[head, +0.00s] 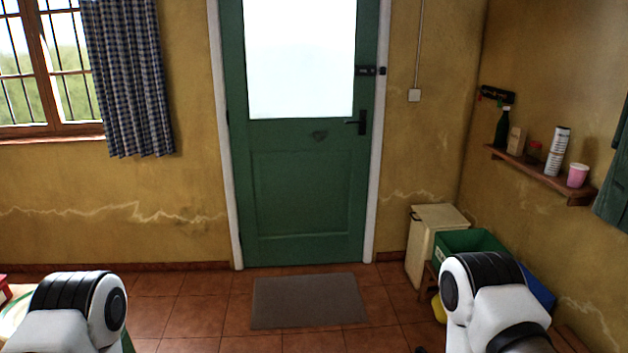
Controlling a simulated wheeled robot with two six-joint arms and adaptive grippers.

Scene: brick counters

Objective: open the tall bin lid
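A tall cream bin (421,257) stands on the floor against the far wall, right of the green door. Its lid (440,216) lies flat on top and looks shut. The bin's lower right part is hidden behind a green crate. Parts of my two arms show at the bottom left and bottom right of the head view. The right arm is nearer the bin in the picture but well in front of it. Neither gripper shows.
A green crate (462,241) and a blue one (538,287) sit beside the bin on the right. A grey mat (308,301) lies before the green door (305,190). A wall shelf (545,176) holds a bottle, cups and jars.

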